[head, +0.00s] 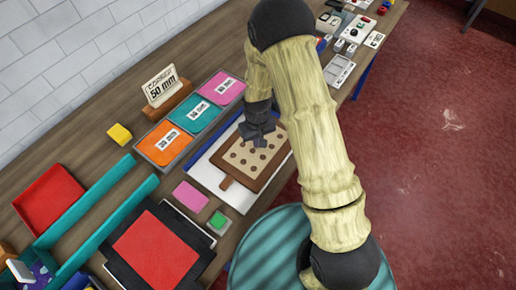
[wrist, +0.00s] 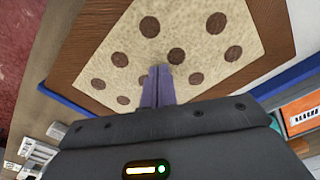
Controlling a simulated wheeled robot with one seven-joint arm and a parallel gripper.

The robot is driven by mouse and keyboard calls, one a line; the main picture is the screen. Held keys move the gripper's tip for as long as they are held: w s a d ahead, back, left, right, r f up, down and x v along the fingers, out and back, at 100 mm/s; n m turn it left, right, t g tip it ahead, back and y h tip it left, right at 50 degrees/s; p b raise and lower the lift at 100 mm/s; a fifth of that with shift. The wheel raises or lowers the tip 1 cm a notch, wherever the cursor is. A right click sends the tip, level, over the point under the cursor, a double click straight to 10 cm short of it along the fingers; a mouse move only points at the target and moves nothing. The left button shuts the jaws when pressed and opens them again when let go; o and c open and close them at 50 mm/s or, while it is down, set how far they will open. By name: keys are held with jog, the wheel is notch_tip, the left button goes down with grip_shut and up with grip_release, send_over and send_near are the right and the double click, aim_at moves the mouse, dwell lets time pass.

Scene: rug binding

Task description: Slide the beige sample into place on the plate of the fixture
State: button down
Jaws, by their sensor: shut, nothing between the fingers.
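The beige sample (head: 243,160) with brown round spots lies on a brown wooden board with a short handle (head: 227,184). The board rests on a white plate with a blue edge (head: 241,199), apparently the fixture's plate. In the wrist view the beige sample (wrist: 190,30) fills the top middle, with the brown board (wrist: 85,55) around it. My gripper (head: 258,137) is over the sample's upper left part. Its fingers (wrist: 158,78) are shut with nothing between them, tips at or just above the sample's surface; I cannot tell if they touch. My gripper hides part of the sample.
Orange (head: 166,145), teal (head: 195,113) and pink (head: 222,88) swatches lie in trays behind the board. A "50 mm" sign (head: 160,87) stands behind them. Teal rails (head: 95,195), a red tray (head: 48,198) and a red pad (head: 155,250) are at left.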

jog(key=shift+w+a+r, duration=0.1)
jog(key=shift+w+a, duration=0.1)
jog(key=shift+a, duration=0.05)
jog(key=shift+w, duration=0.1)
jog(key=shift+a, duration=0.35)
jog(key=shift+w, duration=0.15)
jog(key=shift+w+a+f, duration=0.1)
jog(key=shift+w+a, duration=0.4)
jog(key=shift+a, duration=0.2)
jog(key=shift+w+a+f, duration=0.1)
jog(key=shift+w+a, duration=0.4)
jog(key=shift+a, duration=0.2)
jog(key=shift+w+a, duration=0.1)
